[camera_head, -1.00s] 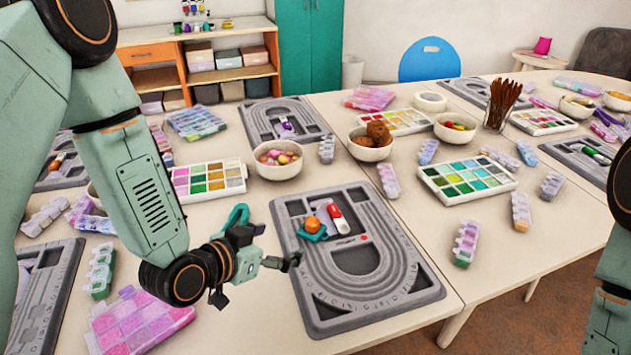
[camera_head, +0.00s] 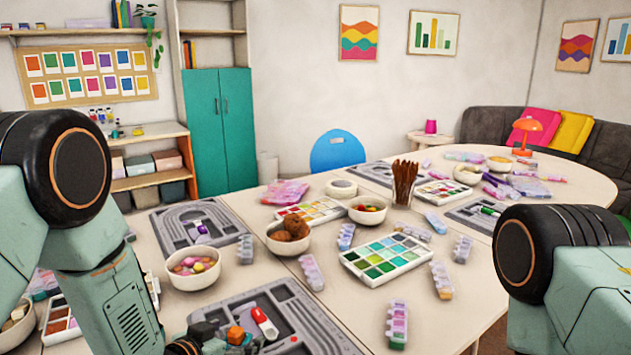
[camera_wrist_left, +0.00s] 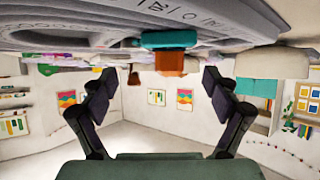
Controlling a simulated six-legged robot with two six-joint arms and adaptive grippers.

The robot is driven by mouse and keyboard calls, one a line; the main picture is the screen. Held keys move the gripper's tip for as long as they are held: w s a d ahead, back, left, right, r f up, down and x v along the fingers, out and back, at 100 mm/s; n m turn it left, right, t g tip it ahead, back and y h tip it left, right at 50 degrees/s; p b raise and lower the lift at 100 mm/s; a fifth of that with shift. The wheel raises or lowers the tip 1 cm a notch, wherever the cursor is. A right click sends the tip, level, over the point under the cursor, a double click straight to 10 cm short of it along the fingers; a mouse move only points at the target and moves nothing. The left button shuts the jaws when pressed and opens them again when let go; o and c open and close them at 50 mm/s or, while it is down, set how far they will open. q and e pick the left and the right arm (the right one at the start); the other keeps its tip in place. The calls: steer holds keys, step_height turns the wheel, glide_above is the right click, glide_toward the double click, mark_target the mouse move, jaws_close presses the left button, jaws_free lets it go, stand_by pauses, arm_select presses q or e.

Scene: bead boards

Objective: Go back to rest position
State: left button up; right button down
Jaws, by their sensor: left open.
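A grey bead board (camera_head: 301,317) lies on the table at the bottom of the head view, partly cut off by the frame. A red and white capsule-shaped piece (camera_head: 265,323) and an orange block (camera_head: 235,335) lie in its recess. My left gripper (camera_head: 207,331) is low at the frame's bottom edge beside the board, mostly cut off. In the left wrist view, upside down, its two dark fingers (camera_wrist_left: 158,82) are apart with nothing gripped. The orange block (camera_wrist_left: 170,63) and a teal piece (camera_wrist_left: 168,40) show beyond the fingers. My right gripper is out of view.
A bowl of candy-like beads (camera_head: 192,271), a bowl of brown balls (camera_head: 288,237) and a green bead palette (camera_head: 384,258) crowd the table. Bead tubes (camera_head: 397,325) lie around. A brush cup (camera_head: 403,181) stands farther back.

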arm_select(q)
steer(key=shift+s+r, duration=0.2)
steer(key=shift+r, duration=0.25)
steer(key=shift+w+f, duration=0.15)
steer(key=shift+f, duration=0.05)
